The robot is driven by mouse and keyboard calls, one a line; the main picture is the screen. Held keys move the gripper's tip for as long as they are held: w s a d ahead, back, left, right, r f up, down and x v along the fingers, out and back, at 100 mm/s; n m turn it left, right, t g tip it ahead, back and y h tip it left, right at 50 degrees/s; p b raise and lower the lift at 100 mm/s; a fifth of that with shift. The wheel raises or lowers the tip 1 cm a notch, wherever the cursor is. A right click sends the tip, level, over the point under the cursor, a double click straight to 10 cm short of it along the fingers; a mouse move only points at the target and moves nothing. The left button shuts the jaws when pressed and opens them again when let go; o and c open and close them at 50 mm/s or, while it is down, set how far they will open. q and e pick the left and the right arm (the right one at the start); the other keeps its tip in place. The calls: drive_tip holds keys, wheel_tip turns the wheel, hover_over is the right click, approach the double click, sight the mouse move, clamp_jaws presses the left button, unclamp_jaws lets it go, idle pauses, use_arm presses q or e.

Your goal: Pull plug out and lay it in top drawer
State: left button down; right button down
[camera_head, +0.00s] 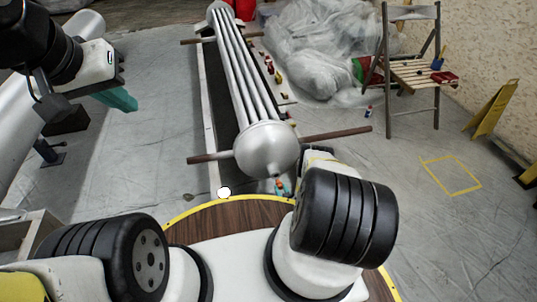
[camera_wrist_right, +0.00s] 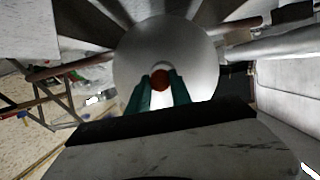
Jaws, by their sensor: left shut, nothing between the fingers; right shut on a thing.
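The plug (camera_wrist_right: 161,79) is a small red-brown round piece at the centre of the rounded end of a silver metal vessel (camera_head: 266,148). In the right wrist view the teal fingers of my right gripper (camera_wrist_right: 160,88) close on it from both sides. In the head view my right gripper (camera_head: 282,187) is small and partly hidden by my own arm, just below the vessel's near end. I cannot tell whether the plug is still seated. My left gripper (camera_head: 120,99) is shut and empty at the upper left. A grey open-topped box (camera_head: 28,228), possibly the drawer, shows at the left edge.
The vessel with its long pipes rests on brown bars (camera_head: 336,133) over a dark trough. A folding chair (camera_head: 412,72), plastic sheeting (camera_head: 310,55) and a yellow floor sign (camera_head: 494,108) stand behind and right. Sheeted floor at right is mostly free.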

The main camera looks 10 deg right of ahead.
drive_tip(key=shift+s, duration=0.1)
drive_tip(key=shift+s, duration=1.95)
